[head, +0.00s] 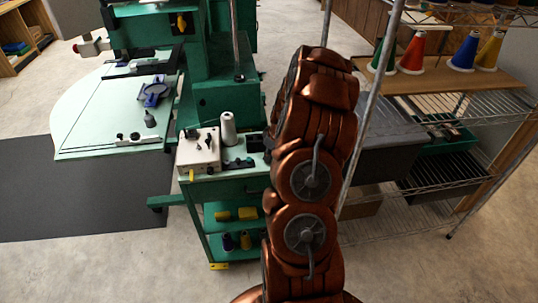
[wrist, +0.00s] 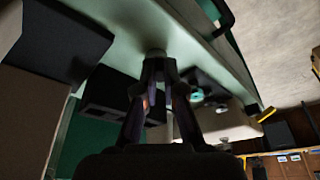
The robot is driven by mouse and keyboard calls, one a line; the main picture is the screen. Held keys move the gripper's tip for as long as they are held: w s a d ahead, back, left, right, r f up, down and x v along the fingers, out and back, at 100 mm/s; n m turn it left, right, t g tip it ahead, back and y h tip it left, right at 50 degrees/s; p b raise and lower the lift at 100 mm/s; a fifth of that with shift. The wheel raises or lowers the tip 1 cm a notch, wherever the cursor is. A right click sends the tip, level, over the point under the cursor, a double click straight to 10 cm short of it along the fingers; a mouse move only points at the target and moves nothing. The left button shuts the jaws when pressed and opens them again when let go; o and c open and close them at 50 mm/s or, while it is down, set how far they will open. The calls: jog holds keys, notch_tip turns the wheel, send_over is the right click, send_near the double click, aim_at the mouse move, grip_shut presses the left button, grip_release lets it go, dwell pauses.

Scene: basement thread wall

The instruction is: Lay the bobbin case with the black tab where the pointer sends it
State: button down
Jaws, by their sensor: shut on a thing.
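In the wrist view my gripper (wrist: 157,72) is shut on a small grey piece (wrist: 155,54) at its fingertips. The piece is dim and mostly hidden by the fingers, so I cannot tell a bobbin case or a black tab on it. A green surface lies close behind it. In the head view my copper-coloured arm hides most of my gripper, beside the right end of the green cart top (head: 236,172). A cream box (head: 198,149) stands on the cart's left side. I cannot make out a pointer clearly in either view.
A white thread cone (head: 228,129) stands right of the cream box. The green machine (head: 215,70) with its pale table (head: 108,110) stands behind and left. A wire rack (head: 450,105) with coloured cones is at right. A dark mat (head: 75,195) covers open floor at left.

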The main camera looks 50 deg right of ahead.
jog(key=shift+f, duration=0.2)
jog(key=c, duration=1.3)
grip_release()
jog(key=shift+r, duration=0.15)
